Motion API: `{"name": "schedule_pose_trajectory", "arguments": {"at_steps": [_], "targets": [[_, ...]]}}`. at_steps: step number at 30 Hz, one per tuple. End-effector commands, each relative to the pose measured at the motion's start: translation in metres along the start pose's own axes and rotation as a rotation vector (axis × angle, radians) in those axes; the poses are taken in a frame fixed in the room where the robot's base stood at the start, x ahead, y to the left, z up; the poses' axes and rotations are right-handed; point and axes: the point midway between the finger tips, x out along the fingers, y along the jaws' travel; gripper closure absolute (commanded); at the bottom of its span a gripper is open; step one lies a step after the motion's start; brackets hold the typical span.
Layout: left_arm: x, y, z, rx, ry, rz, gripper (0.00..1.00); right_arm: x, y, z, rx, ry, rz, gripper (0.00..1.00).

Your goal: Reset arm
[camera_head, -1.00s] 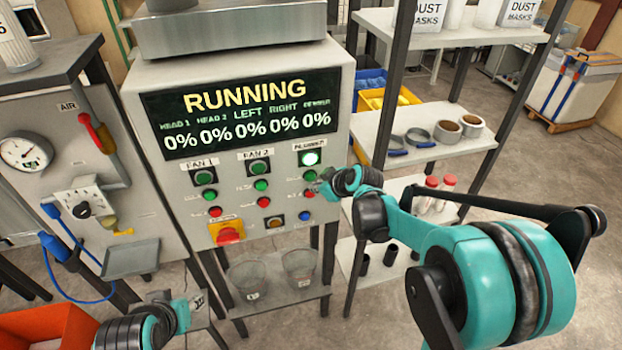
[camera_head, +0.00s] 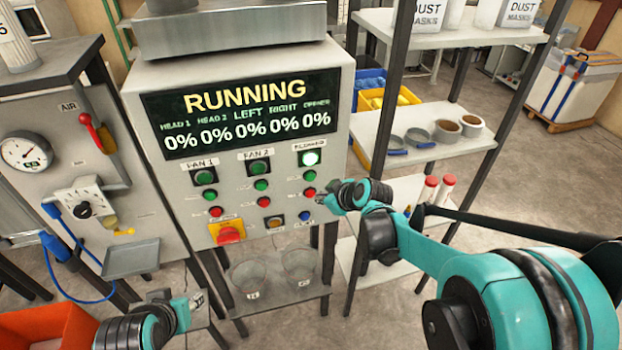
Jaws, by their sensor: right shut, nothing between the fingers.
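My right gripper (camera_head: 322,200) is shut and empty, just right of the lower buttons on the control panel (camera_head: 240,180). My teal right arm (camera_head: 440,255) reaches in from the lower right. My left gripper (camera_head: 198,302) is at the bottom left, below the panel and near the dark legs; it is small and its fingers are unclear. The panel's display (camera_head: 245,117) reads RUNNING with several 0% values. One button at the upper right of the panel (camera_head: 311,158) is lit bright white-green.
A shelf rack (camera_head: 440,135) with tape rolls and red-capped bottles (camera_head: 447,186) stands right of the panel, near my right arm. Two clear buckets (camera_head: 298,267) stand on a low shelf under the panel. An orange bin (camera_head: 45,325) is at the lower left.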

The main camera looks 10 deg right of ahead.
Motion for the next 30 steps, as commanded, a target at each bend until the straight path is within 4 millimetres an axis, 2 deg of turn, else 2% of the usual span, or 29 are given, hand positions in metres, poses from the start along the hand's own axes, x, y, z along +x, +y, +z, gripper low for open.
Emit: {"name": "schedule_pose_trajectory", "arguments": {"at_steps": [9,11,14,20,24,30], "targets": [[0.002,0.0,0.001,0.0,0.0,0.0,0.6,0.0,-0.002,0.001,0.003,-0.002,0.0,1.0],[0.006,0.0,0.005,0.0,0.0,0.0,0.6,-0.002,-0.006,0.005,0.016,-0.009,0.0,1.0],[0.022,0.0,0.016,0.0,0.0,0.0,0.6,-0.008,-0.024,0.021,0.064,-0.035,0.003,1.0],[0.07,0.0,0.05,0.0,0.0,0.0,0.6,-0.031,-0.081,0.081,0.245,-0.123,0.038,1.0],[0.101,0.0,0.072,0.0,0.0,0.0,0.6,-0.045,-0.118,0.133,0.379,-0.18,0.086,1.0],[0.131,0.0,0.094,0.0,0.0,0.0,0.6,-0.056,-0.154,0.196,0.529,-0.225,0.159,1.0]]}}
